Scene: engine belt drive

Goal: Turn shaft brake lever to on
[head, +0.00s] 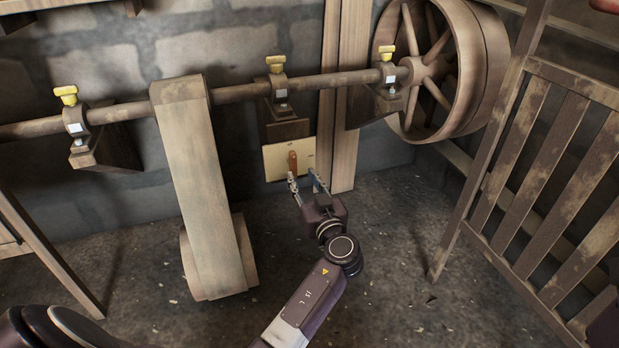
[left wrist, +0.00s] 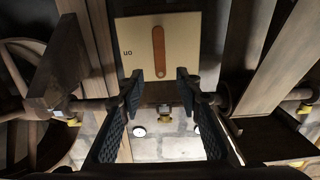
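The shaft brake lever (head: 292,160) is a small orange-brown handle, roughly upright on a pale square plate (head: 275,168) low on the wall. In the left wrist view, the lever (left wrist: 158,48) lies along the middle of the plate (left wrist: 187,30). An upside-down "on" label (left wrist: 127,53) is at the plate's left there, and the lever does not point at it. My left gripper (head: 304,177) is open in front of the plate, by the lever's lower end. Its fingertips (left wrist: 159,78) stand on either side of the lever's near end, with gaps. Contact cannot be told. My right gripper is not in view.
A wooden shaft (head: 240,92) with yellow-capped bearings runs above the plate. A broad belt (head: 198,180) hangs at the left and a large wooden wheel (head: 480,70) stands at the right. A slatted wooden gate (head: 535,150) is farther right. The floor (head: 400,250) between is clear.

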